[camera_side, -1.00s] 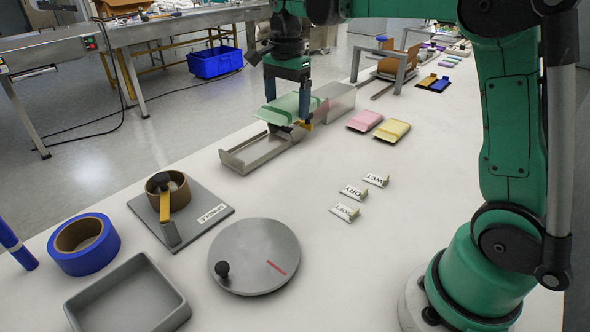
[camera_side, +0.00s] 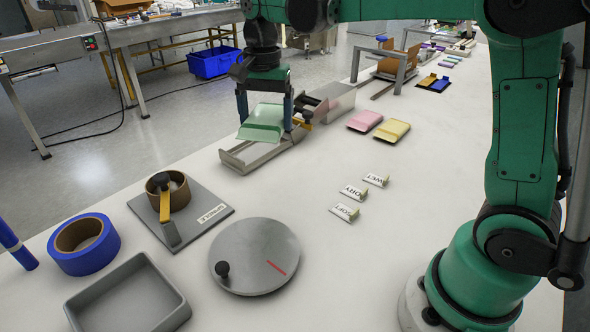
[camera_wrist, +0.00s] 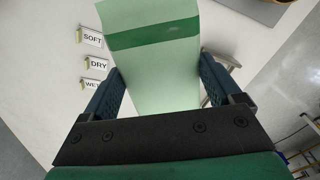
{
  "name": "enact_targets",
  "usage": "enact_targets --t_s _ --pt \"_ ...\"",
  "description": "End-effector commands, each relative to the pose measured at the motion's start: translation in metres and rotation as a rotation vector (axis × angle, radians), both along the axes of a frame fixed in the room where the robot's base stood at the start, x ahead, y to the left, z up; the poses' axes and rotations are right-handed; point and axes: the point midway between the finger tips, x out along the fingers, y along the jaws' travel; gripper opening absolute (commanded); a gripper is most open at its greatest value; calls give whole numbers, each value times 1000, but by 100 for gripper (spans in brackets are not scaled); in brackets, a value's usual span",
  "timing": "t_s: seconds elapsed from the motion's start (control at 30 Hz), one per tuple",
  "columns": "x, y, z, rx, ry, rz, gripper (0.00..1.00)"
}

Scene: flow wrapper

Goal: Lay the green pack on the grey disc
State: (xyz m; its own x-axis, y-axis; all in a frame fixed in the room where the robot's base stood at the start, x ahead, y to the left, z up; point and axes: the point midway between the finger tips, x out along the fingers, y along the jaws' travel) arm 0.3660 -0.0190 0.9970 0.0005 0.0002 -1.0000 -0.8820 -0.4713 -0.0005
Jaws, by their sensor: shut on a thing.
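The green pack (camera_side: 263,122) is pale green with a darker band. It is held above the near part of the metal tray, tilted towards the side camera. My gripper (camera_side: 265,118) is shut on it, one finger at each side. In the wrist view the pack (camera_wrist: 155,75) fills the gap between the two blue fingers of my gripper (camera_wrist: 163,85). The grey disc (camera_side: 254,256) lies flat on the table nearer the side camera, with a black knob and a red line on it. Its top is empty.
The metal tray (camera_side: 236,157) is below the pack. A pink pack (camera_side: 365,121) and a yellow pack (camera_side: 392,131) lie to the right. Label cards (camera_side: 345,212) stand behind the disc. A tape spindle (camera_side: 170,205), blue tape roll (camera_side: 83,245) and grey bin (camera_side: 128,297) are left of the disc.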

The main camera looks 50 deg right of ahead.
Motion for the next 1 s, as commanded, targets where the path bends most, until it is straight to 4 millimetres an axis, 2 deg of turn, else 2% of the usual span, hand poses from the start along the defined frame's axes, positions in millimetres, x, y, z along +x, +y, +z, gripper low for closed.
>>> enact_targets --t_s 0.03,0.1,0.2,0.33,0.43,0.53,1.0 --pt "-7 22 -11 0 0 143 36" --pt "-20 48 -26 0 0 346 36" --pt "-41 79 -46 0 0 618 36" --pt "-67 105 -64 0 0 892 36" --pt "-80 115 -73 0 -1 1018 36" --pt "-86 119 -78 0 -1 1074 36" --pt "-86 119 -112 0 -1 1080 36"
